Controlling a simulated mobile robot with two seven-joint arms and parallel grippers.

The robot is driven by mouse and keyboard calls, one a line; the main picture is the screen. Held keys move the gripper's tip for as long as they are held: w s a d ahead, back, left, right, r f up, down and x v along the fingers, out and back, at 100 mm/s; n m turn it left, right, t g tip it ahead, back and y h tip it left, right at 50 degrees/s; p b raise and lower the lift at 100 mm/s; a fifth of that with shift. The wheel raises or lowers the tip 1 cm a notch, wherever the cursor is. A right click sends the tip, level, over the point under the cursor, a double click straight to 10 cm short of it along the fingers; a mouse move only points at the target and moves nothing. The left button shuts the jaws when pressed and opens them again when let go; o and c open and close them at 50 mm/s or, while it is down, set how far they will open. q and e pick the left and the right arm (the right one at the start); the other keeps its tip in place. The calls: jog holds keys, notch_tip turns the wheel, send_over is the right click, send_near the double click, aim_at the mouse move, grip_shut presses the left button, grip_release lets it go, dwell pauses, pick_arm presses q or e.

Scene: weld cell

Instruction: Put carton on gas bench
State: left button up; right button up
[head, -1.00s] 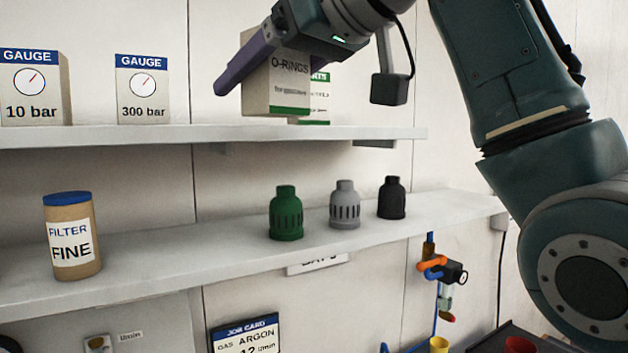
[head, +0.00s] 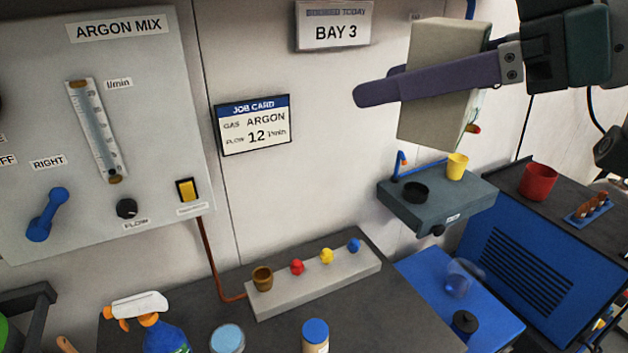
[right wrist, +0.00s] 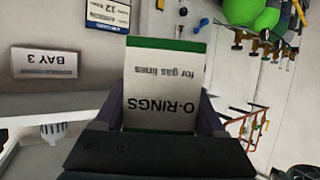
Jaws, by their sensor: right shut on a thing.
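The O-rings carton (head: 432,122) is a pale box. In the right wrist view the carton (right wrist: 163,88) shows green edges and an upside-down "O-RINGS for gas lines" label. My right gripper (head: 380,84) is shut on it, with one long purple finger across its near side. The carton hangs in the air, tilted, at the upper right of the head view. A dark grey bench top (head: 385,313), which I take as the gas bench, lies lower in front, under the ARGON MIX panel. My left gripper is not in view.
On the bench are a knob strip (head: 318,290), a spray bottle (head: 165,335), a light-blue-topped tub (head: 227,338) and a blue-capped jar (head: 316,335). A small grey wall shelf (head: 440,205) with cups and a blue unit (head: 535,265) stand right. Bare bench shows right of the jar.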

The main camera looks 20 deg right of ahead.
aim_at(353, 341)
jog(key=w+d+f+m+t+h+b, duration=0.1)
jog(key=w+d+f+m+h+b, duration=0.15)
jog(key=f+b, duration=0.95)
jog(key=w+d+f+m+t+h+b, duration=0.15)
jog(key=w+f+b, duration=0.25)
jog(key=f+b, duration=0.75)
jog(key=w+d+f+m+h+b, duration=0.1)
jog(key=w+f+m+h+b, duration=0.2)
jog(key=f+b, duration=0.9)
jog(key=shift+n, duration=0.4)
jog(key=f+b, duration=0.2)
jog(key=f, duration=0.4)
jog(key=f+b, duration=0.1)
jog(key=f, duration=0.6)
jog(key=f+b, duration=0.2)
jog(key=f, duration=0.5)
jog(key=shift+w+f+b, duration=0.2)
jog(key=shift+w+b, duration=0.1)
jog(key=shift+b, duration=0.05)
jog(key=shift+d, duration=0.1)
jog(key=o, duration=1.4)
jog(key=shift+s+r, duration=0.3)
jog(key=shift+s, duration=0.05)
jog(key=p+v, duration=0.3)
jog(key=v, duration=0.8)
jog(key=shift+d, duration=0.15)
